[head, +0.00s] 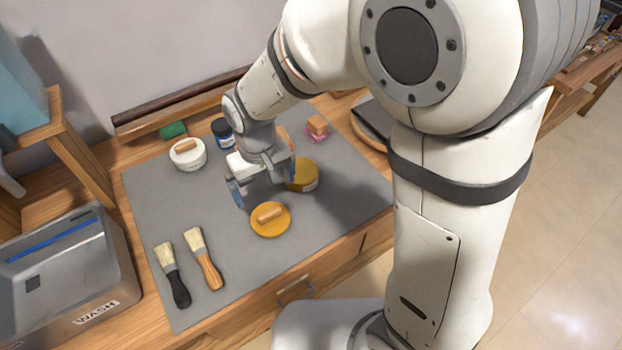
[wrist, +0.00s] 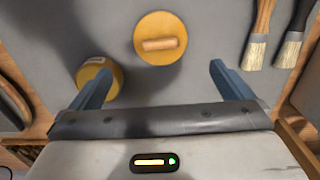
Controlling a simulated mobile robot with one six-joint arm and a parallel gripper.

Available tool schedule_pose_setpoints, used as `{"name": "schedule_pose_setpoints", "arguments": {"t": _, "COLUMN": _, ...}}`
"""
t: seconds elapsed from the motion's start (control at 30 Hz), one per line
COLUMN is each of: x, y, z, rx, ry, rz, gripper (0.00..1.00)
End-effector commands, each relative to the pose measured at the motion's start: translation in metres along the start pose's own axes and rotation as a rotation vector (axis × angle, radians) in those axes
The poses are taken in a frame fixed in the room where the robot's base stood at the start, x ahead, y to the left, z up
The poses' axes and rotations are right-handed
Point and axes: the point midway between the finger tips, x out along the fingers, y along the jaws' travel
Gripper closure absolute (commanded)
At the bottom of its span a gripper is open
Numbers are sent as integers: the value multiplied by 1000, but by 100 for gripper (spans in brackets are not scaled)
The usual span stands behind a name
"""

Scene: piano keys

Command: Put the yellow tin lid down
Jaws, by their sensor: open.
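The yellow tin lid (head: 271,220) lies on the grey mat (head: 215,240) near its front edge, with a wooden bar handle on top. It also shows in the wrist view (wrist: 161,52), beyond the fingertips and apart from them. My gripper (head: 264,192) is open and empty, behind the lid as seen from the head. Its two blue fingers show in the wrist view (wrist: 160,82). The yellow tin (head: 303,176) stands on the mat just right of my gripper, partly hidden by it. In the wrist view the tin (wrist: 103,78) is by the left finger.
Two brushes (head: 205,260) lie on the mat at the left front. A white tin with a wooden-handled lid (head: 187,153) and a dark blue jar (head: 223,132) stand at the back. A metal WASH bin (head: 70,270) stands at the left. The mat's middle left is clear.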

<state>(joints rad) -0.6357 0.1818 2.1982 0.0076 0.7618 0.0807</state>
Motion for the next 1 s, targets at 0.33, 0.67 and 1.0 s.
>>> {"name": "schedule_pose_setpoints", "arguments": {"t": 0.33, "x": -40, "y": 55, "z": 28, "rx": 129, "ry": 63, "rz": 2, "gripper": 0}}
{"name": "schedule_pose_setpoints", "arguments": {"t": 0.67, "x": -102, "y": 144, "z": 138, "rx": 437, "ry": 199, "rz": 46, "gripper": 0}}
{"name": "schedule_pose_setpoints", "arguments": {"t": 1.0, "x": -112, "y": 162, "z": 186, "rx": 548, "ry": 243, "rz": 76, "gripper": 0}}
